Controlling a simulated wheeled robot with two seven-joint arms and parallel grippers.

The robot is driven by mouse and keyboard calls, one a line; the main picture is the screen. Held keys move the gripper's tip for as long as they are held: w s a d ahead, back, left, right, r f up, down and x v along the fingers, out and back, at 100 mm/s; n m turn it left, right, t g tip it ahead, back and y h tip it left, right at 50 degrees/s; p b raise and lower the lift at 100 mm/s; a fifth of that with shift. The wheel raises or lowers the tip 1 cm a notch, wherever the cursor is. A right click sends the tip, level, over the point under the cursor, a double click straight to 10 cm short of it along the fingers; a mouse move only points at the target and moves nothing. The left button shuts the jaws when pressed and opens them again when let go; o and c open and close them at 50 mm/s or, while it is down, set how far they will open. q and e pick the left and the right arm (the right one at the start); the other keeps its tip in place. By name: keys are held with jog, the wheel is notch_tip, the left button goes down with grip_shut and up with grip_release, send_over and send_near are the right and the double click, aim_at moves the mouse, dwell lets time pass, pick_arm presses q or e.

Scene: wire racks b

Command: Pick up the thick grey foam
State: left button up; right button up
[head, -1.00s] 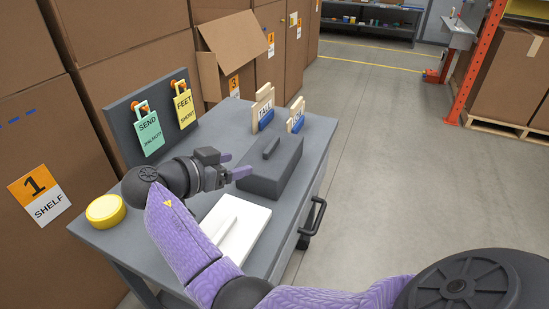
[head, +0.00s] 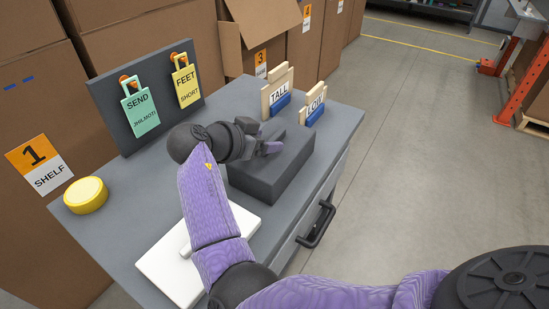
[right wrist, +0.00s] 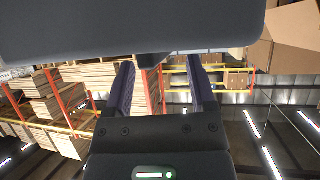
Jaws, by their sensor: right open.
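The thick grey foam (head: 268,185) is a dark grey block on the grey cart top, with a narrow raised bar on its upper face. In the head view my right gripper (head: 272,147) is open at the top of the foam, close to the bar, which is now largely hidden by the gripper. In the right wrist view my two fingers (right wrist: 161,75) are apart, and a large dark grey shape, apparently the foam (right wrist: 130,25), fills the top. I cannot tell whether the fingers touch the bar. My left gripper is not in view.
A white panel with a bar (head: 160,268) lies beside the foam at front. A yellow round tub (head: 86,196) stands at left. A dark board (head: 160,75) holds hanging SEND and FEET tags. Wooden TALL (head: 280,92) and blue-based second holders (head: 313,106) stand behind.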

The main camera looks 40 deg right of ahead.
jog(key=shift+x, duration=1.2)
grip_shut()
jog(key=shift+r, duration=0.15)
dwell(0.4)
